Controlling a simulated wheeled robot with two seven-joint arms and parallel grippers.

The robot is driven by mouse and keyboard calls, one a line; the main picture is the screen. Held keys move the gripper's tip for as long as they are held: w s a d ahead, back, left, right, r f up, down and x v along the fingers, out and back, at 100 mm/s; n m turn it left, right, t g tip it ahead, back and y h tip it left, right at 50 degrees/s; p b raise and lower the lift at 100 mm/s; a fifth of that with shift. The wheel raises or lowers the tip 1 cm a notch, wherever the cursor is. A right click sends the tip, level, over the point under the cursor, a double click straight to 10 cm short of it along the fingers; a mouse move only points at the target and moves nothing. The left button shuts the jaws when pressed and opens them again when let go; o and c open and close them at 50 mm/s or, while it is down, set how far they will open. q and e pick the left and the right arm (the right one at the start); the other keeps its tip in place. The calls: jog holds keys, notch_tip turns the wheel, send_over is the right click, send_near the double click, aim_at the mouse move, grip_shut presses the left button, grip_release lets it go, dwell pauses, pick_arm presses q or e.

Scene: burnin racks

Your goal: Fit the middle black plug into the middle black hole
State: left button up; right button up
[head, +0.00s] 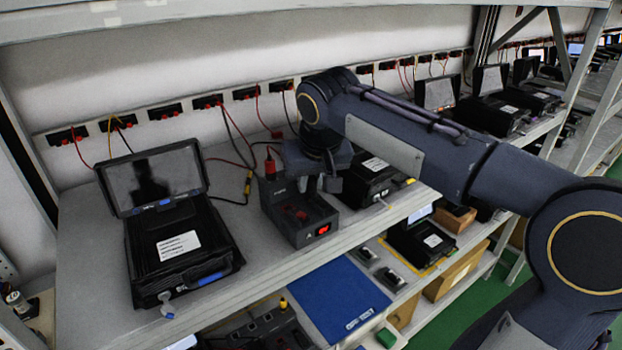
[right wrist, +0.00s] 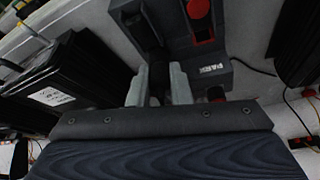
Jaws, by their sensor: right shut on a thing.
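A dark grey box (head: 302,222) with a lit red display stands on the shelf, right of an open rugged laptop (head: 180,240). A red plug (head: 270,164) stands upright at its back left corner. My right gripper (head: 322,184) points down at the back right of this box. In the right wrist view the gripper (right wrist: 160,86) is shut on a dark thing between its fingers, likely the black plug (right wrist: 156,68), beside the box (right wrist: 206,58). The middle black hole cannot be made out. My left gripper is in neither view.
A row of red and black wall sockets (head: 165,111) runs along the back, with red, yellow and black cables hanging down. Another black device (head: 374,180) stands close right of the box. The shelf's front left (head: 90,280) is clear.

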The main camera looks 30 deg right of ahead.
jog(key=shift+f, duration=0.35)
dwell(0.4)
jog(key=o, duration=0.9)
jog(key=shift+o, duration=0.4)
jog(key=o, duration=0.3)
jog(key=shift+r+p, duration=2.3)
jog(key=shift+r, duration=0.5)
jog(key=shift+f, duration=0.1)
